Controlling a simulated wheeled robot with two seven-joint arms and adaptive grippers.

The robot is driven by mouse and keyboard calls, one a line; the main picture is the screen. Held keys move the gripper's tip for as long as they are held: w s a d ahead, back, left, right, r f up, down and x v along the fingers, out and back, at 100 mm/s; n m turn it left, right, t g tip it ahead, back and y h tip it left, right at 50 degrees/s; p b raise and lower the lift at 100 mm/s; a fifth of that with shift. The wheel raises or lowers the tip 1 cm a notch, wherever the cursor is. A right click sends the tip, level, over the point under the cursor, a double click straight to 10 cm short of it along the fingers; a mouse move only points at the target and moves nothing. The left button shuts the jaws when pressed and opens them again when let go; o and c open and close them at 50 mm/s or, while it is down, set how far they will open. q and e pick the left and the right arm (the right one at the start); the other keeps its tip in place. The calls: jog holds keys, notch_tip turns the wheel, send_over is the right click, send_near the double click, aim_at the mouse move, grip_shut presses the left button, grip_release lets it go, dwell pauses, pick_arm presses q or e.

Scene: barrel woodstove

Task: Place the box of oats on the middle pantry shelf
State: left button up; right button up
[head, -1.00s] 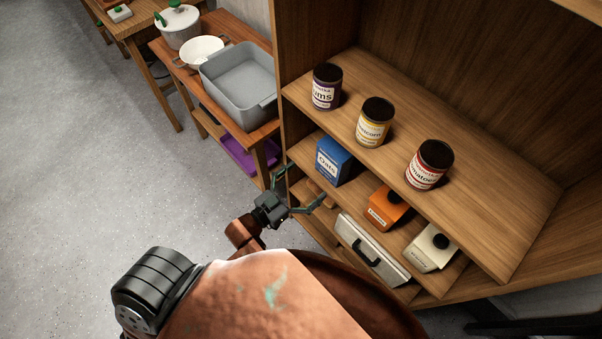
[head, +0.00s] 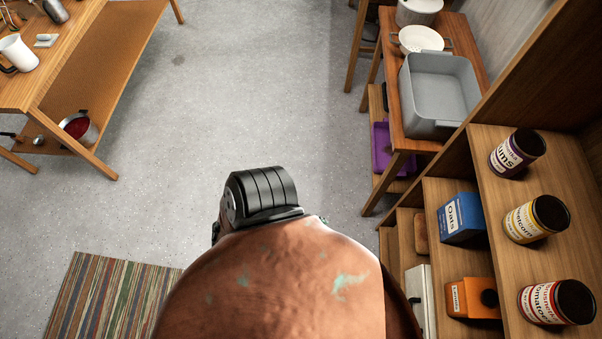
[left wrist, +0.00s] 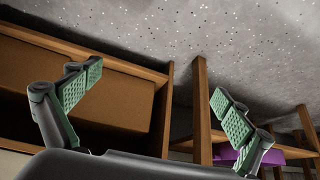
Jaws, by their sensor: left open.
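The blue box of oats (head: 461,218) stands on the middle level of the wooden pantry (head: 438,188), below the shelf with the jars, in the head view. Nothing of mine touches it in view. My left gripper (left wrist: 158,100) is open and empty in the left wrist view, its two green-padded fingers spread wide. The wooden side of a shelf unit (left wrist: 160,125) shows behind the fingers. In the head view my left gripper is hidden behind my own arm. My right gripper is out of view.
Jars, including a plum jar (head: 517,153), stand on the pantry shelf above. An orange box (head: 472,297) stands near the oats. A side table holds a grey basin (head: 440,95), with a purple bin (head: 386,150) below. Open floor (head: 240,100) and a striped rug (head: 105,300) lie left.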

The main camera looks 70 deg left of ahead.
pick_arm(q)
jog(key=s+f+g, duration=0.3)
jog(key=s+f, duration=0.2)
jog(key=s, duration=0.8)
jog(key=s+a+f+g, duration=0.1)
jog(key=s+f+g, duration=0.2)
jog(key=s, duration=1)
notch_tip(320, 180, down, 3)
jog(key=shift+s+f+n+y, duration=0.1)
jog(key=shift+s+n+y, duration=0.2)
jog(key=shift+s+y, duration=0.1)
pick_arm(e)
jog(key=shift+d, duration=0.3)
pick_arm(q)
jog(key=shift+a, duration=0.1)
jog(key=shift+w+r+p, duration=0.35)
jog(key=shift+r+p, duration=0.45)
jog(key=shift+r, duration=0.05)
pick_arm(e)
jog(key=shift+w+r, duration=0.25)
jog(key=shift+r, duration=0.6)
